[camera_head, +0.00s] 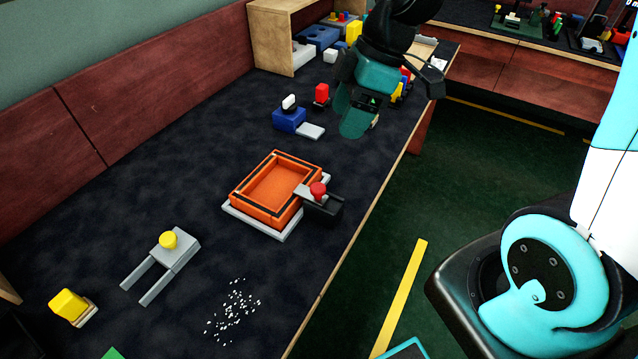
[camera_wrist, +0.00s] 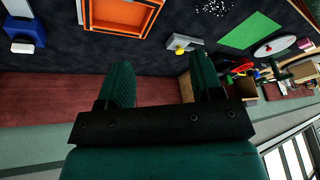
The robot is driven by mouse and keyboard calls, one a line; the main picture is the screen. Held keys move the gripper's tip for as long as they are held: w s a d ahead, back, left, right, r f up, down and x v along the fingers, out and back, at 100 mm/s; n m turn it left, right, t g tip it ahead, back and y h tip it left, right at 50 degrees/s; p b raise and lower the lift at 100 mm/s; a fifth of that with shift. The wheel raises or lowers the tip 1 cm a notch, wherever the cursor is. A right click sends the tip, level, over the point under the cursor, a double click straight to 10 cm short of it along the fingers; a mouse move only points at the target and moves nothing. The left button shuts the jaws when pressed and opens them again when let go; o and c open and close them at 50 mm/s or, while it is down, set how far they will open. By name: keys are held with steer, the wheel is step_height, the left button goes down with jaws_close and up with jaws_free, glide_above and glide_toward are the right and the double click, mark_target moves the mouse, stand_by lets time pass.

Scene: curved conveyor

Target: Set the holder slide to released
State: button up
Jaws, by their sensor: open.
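An orange tray (camera_head: 272,190) sits on a light grey plate (camera_head: 236,215) on the dark table; it also shows at the top of the wrist view (camera_wrist: 120,12). At its right side, a black block (camera_head: 325,208) carries a slide with a red knob (camera_head: 318,188), its grey end reaching over the tray's edge. I cannot tell for certain that this is the holder slide. In the wrist view the slide is out of frame. My gripper (camera_head: 357,122) is above the table, beyond and apart from the tray. Its two fingers (camera_wrist: 163,78) are spread and empty.
A blue block (camera_head: 289,119) with a white knob stands beyond the tray. A grey fork (camera_head: 176,250) with a yellow knob, a yellow block (camera_head: 68,305) and white granules (camera_head: 235,310) lie nearer. A red wall (camera_head: 90,120) runs along the left. Table between them is clear.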

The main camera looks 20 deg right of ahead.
steer(key=w+d+f+n, duration=0.2)
steer(key=w+d+f, duration=0.1)
glide_toward(318, 187)
steer(key=x, duration=0.9)
steer(key=shift+b, duration=0.3)
